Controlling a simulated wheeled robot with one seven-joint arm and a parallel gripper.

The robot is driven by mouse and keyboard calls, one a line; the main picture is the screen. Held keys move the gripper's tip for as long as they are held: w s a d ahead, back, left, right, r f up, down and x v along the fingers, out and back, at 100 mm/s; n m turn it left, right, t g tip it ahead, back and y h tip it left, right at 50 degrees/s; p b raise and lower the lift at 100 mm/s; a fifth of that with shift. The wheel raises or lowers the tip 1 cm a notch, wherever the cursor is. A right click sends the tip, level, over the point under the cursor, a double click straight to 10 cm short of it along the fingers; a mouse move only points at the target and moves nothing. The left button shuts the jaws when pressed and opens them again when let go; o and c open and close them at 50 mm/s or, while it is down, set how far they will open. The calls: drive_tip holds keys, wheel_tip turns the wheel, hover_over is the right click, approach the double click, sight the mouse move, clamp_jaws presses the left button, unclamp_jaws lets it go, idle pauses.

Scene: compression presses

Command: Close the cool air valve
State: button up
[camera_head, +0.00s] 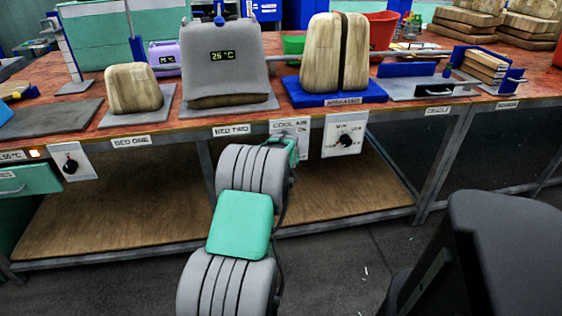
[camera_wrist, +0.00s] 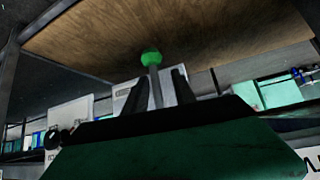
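The cool air valve shows in the wrist view as a grey rod with a green ball knob (camera_wrist: 152,58) at its end. In the head view, the white COOL AIR plate (camera_head: 289,126) is on the bench front, and my arm hides most of the valve below it. My gripper (camera_wrist: 159,79) has its two dark fingers apart, with the rod between them. Gaps show between the rod and the fingers, so the gripper looks open around it, not clamped. In the head view the fingertips are hidden behind the wrist.
A dial plate (camera_head: 345,135) is right of the valve, and another dial (camera_head: 70,163) is at far left. The bench (camera_head: 200,129) holds grey and wooden presses. A wooden lower shelf (camera_head: 130,213) lies beneath. A dark chair-like object (camera_head: 500,250) is at lower right.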

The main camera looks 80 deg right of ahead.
drive_tip(key=shift+s, duration=0.1)
drive_tip(key=shift+a+r, duration=0.1)
drive_tip(key=shift+a, duration=0.05)
drive_tip(key=p+v, duration=0.1)
drive_tip(key=v, duration=0.6)
drive_tip(key=shift+a+r, duration=0.15)
